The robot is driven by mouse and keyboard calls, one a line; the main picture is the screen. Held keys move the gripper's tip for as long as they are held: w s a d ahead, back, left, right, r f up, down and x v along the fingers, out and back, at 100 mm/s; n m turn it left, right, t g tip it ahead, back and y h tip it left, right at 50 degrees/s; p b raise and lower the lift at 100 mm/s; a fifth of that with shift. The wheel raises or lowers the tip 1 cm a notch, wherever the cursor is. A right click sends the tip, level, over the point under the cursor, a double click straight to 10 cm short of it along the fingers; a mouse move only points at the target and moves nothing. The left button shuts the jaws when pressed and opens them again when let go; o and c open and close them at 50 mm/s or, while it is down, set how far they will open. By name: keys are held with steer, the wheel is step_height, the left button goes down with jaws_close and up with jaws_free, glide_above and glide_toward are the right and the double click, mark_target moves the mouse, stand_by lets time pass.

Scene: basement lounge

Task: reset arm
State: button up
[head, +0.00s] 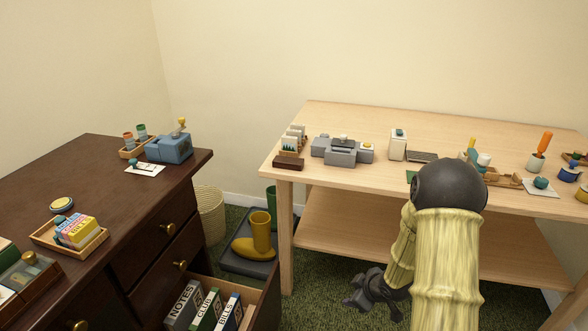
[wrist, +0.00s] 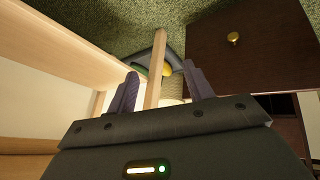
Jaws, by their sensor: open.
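My gripper (head: 372,296) hangs low in the head view, in front of the light wood table (head: 480,240) and to the right of the open drawer. My arm comes up from the bottom right and bends down to it. In the wrist view my gripper (wrist: 162,85) has its two dark fingers spread apart. Nothing is between the fingertips at close range; a table leg (wrist: 157,70) and a boot tray show beyond them.
A dark dresser (head: 100,190) stands at the left with an open drawer (head: 262,300) holding several binders. The table's top carries several small items. Green carpet (head: 325,285) lies below.

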steer(key=s+a+r+m+g+h+p, duration=0.15)
steer(key=s+r+m, duration=0.35)
steer(key=s+r, duration=0.5)
steer(key=s+a+r+m+g+h+p, duration=0.1)
steer(key=s+r+m+g+h+p, duration=0.15)
steer(key=s+r+m, duration=0.7)
step_height(320, 180, up, 39)
steer(key=w+n+y+p, duration=0.1)
steer(key=w+n+p, duration=0.1)
steer(key=p, duration=3.5)
steer(key=shift+d+n+t, duration=0.2)
steer(key=shift+n+t, duration=0.2)
steer(key=shift+n, duration=0.45)
steer(key=shift+w, duration=0.1)
